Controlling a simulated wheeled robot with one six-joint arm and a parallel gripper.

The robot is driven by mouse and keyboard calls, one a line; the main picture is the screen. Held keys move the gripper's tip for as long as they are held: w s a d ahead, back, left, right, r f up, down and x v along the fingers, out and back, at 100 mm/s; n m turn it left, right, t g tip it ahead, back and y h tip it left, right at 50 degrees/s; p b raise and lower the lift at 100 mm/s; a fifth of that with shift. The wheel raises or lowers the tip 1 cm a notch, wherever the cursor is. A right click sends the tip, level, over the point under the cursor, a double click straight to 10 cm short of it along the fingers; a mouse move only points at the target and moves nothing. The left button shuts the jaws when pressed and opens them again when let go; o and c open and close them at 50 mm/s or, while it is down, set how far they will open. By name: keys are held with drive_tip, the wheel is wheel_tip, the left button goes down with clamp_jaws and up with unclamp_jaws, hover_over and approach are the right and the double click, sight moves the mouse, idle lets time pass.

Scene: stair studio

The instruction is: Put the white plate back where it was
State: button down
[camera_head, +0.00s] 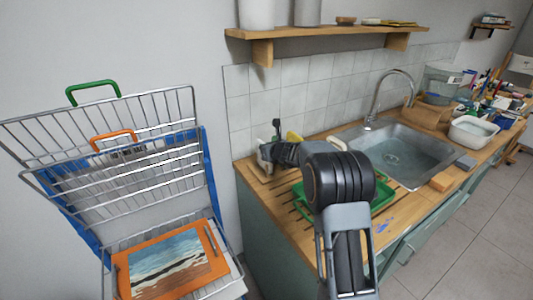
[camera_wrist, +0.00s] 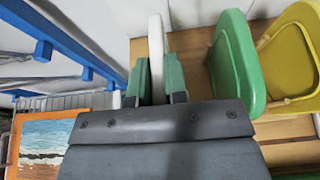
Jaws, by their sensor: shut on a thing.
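The white plate (camera_wrist: 156,45) is seen edge-on in the wrist view, standing upright between the green-padded fingers of my gripper (camera_wrist: 156,82). My gripper is shut on it. A green plate (camera_wrist: 238,55) stands on edge just to the right of the held plate, with a gap between them. A yellow plate (camera_wrist: 296,45) stands on edge further right. In the head view my arm reaches over the left end of the wooden counter, and the arm hides much of the gripper and the plate. The lower part of the plate is hidden in the wrist view.
A wire rack (camera_head: 150,170) with blue sides and an orange-edged painting (camera_head: 172,262) stands left of the counter (camera_head: 262,198). A green tray (camera_head: 383,193) lies near the sink (camera_head: 405,158). A wooden shelf (camera_head: 325,31) hangs above. Floor is free at right.

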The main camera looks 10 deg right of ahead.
drive_tip(key=shift+f, duration=0.4)
drive_tip(key=c, duration=1.1)
unclamp_jaws()
drive_tip(key=shift+c, duration=0.2)
